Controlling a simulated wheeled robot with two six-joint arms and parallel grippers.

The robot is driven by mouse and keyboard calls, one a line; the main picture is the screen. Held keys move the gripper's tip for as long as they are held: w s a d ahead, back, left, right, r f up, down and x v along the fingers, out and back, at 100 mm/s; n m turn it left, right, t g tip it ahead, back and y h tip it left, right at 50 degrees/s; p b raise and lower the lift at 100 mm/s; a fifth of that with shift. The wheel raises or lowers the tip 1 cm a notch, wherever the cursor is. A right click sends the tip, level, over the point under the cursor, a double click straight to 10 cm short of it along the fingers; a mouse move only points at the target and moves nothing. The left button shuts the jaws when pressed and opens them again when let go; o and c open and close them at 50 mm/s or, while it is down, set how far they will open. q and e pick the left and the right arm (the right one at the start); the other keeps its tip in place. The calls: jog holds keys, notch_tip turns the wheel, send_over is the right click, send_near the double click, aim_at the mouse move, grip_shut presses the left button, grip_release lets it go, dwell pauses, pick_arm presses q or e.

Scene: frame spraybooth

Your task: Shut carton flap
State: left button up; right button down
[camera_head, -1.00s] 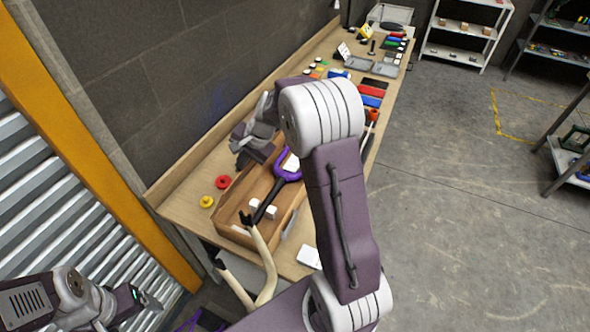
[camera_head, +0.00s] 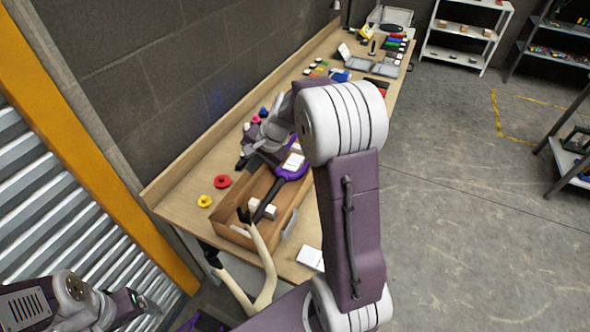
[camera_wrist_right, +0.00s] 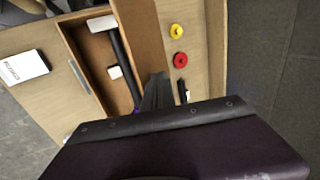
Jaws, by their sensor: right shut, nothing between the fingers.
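The carton (camera_head: 234,236) is a long, open-topped brown box on the workbench; it also shows in the right wrist view (camera_wrist_right: 73,40). A brown flap (camera_wrist_right: 141,38) stands out along the carton's wall-side edge. A mallet with a dark handle (camera_wrist_right: 120,55) and a white block (camera_wrist_right: 115,72) lie inside. My right gripper (camera_head: 243,163) is shut and empty at the carton's far wall-side end. In the right wrist view its fingers (camera_wrist_right: 155,90) overlap the flap's lower end; I cannot tell whether they touch. My left gripper (camera_head: 143,302) is low at the left, away from the bench, its jaws unclear.
A red ring (camera_head: 222,181) and a yellow ring (camera_head: 204,201) lie on the bench beside the carton. A white box (camera_head: 310,258) lies at the front edge. A purple object (camera_head: 291,172) is at the carton's far end. Cream curved handles (camera_head: 264,266) rise in front.

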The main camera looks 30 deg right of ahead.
jog(key=shift+s+d+f, duration=0.15)
jog(key=shift+s+d, duration=0.15)
jog(key=shift+s, duration=0.25)
notch_tip(320, 180, up, 8)
jog(key=p, duration=0.7)
